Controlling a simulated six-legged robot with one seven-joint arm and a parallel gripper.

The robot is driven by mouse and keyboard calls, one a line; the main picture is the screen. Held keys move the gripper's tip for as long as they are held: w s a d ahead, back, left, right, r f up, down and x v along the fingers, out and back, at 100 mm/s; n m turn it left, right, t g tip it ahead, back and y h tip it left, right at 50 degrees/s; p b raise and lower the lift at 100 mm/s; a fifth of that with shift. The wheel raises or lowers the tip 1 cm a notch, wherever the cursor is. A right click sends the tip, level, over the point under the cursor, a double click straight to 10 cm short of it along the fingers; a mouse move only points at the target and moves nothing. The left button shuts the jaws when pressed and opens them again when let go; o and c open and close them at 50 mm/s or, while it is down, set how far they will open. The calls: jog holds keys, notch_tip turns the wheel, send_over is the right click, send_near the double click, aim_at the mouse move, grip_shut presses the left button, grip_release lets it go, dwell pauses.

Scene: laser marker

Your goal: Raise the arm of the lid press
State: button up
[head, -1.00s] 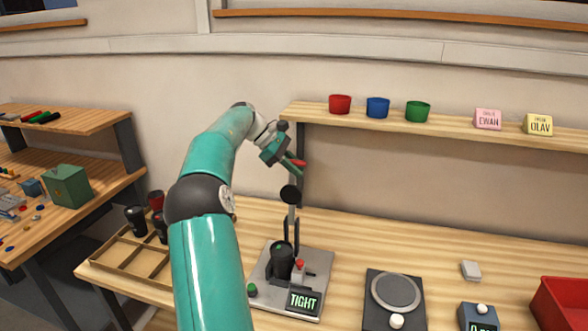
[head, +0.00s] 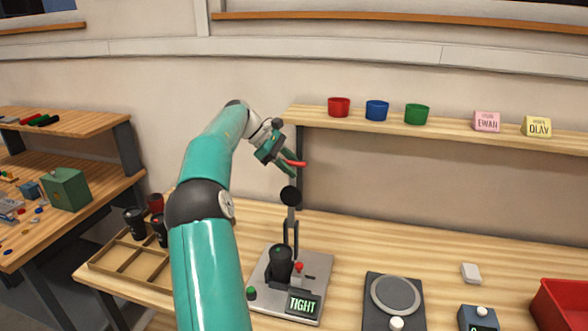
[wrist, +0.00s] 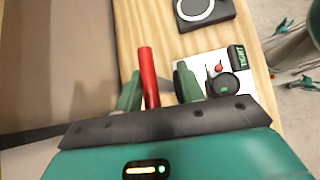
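The lid press stands on the bench, with a grey base plate (head: 262,292), an upright post and a dark pivot (head: 290,196). Its arm is raised, with the red handle (head: 294,163) high above the base. A black cup (head: 280,265) stands on the plate; a display (head: 303,304) reads TIGHT. My gripper (head: 288,168) is up at the red handle. In the wrist view, the handle (wrist: 149,78) lies between my gripper's fingers (wrist: 158,92), close to the left finger, with a gap to the right one. The fingers look apart.
A scale (head: 394,297) stands right of the press, and a red bin (head: 562,302) at the far right. A divided wooden tray (head: 128,262) with dark cups is left. A shelf (head: 440,127) with coloured cups and name cards runs behind.

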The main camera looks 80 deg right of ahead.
jog(key=shift+v, duration=2.95)
jog(key=shift+w, duration=0.1)
jog(key=w+a+r+t+h, duration=0.1)
jog(key=w+a+r+t, duration=0.15)
jog(key=w+a, duration=0.45)
jog(key=w+a+r+t+h, duration=0.1)
jog(key=w+a+t+h, duration=0.15)
jog(key=w+a, duration=0.4)
jog(key=w+a+t, duration=0.1)
jog(key=w+a, duration=0.2)
jog(key=a, duration=0.3)
jog(key=w+a+n+t, duration=0.1)
jog(key=w+a+t, duration=0.15)
jog(key=a, duration=0.35)
jog(key=w+a+t, duration=0.1)
jog(key=w+a, duration=0.2)
jog(key=a, duration=0.3)
jog(key=a+f+t+y, duration=0.2)
jog(key=a+f+t, duration=0.1)
jog(key=a, duration=1.4)
jog(key=s+a+f+t+y, duration=0.1)
jog(key=s+a+f, duration=0.2)
jog(key=a, duration=0.5)
jog(key=s+a+f+t+y, duration=0.1)
jog(key=s+a+f, duration=0.2)
jog(key=a, duration=0.6)
notch_tip(320, 180, down, 2)
jog(key=shift+s+f+n, duration=0.15)
jog(key=shift+s+n, duration=0.25)
